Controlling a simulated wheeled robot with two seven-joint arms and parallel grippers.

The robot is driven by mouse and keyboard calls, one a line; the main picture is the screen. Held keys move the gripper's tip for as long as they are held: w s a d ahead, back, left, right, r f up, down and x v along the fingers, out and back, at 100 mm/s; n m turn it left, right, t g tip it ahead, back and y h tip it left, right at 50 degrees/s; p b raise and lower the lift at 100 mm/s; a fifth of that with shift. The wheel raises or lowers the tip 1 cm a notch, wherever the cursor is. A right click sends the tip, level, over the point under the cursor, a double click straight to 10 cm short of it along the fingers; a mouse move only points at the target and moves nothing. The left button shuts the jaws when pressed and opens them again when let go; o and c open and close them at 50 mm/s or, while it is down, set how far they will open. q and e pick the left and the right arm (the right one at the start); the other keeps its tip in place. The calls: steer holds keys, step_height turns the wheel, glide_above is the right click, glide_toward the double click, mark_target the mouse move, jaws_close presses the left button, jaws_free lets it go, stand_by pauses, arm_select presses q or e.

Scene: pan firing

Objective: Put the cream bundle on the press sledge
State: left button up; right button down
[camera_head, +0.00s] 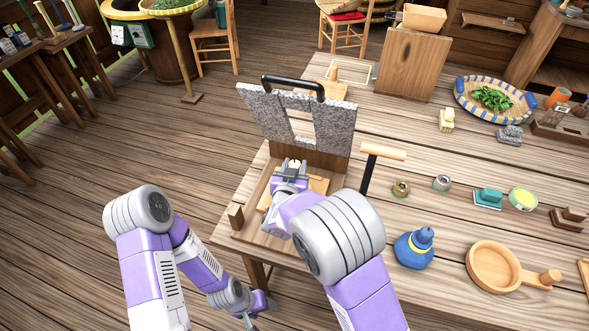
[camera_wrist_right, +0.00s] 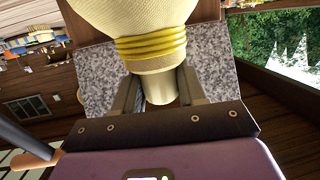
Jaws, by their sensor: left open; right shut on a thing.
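The cream bundle is a pale cloth bag with yellow cord around its neck. It fills the top of the right wrist view (camera_wrist_right: 150,15); its neck sits between the fingers of my right gripper (camera_wrist_right: 158,92). In the head view my right gripper (camera_head: 292,172) is over the wooden press base (camera_head: 252,222), in front of the upright grey stone slab (camera_head: 264,112) with a black handle. A light wooden board (camera_head: 319,185), perhaps the sledge, shows partly beneath it; my arm hides much of it. I cannot tell whether the bundle touches it. My left gripper (camera_head: 258,310) is open, low beside the table.
A T-handled tool (camera_head: 382,155) stands right of the press. A striped basket (camera_head: 495,99) with leaves is at the back. Open floor lies left of the table.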

steer(key=shift+r, duration=0.15)
steer(key=shift+f, duration=0.2)
steer(key=c, duration=0.6)
jaws_free()
steer(key=shift+c, duration=0.2)
steer(key=shift+s+a+r, duration=0.1)
steer(key=shift+s+r, duration=0.05)
steer(key=shift+r, duration=0.1)
steer(key=p+v, duration=0.1)
steer(key=v, duration=1)
steer(key=shift+s+p, duration=0.4)
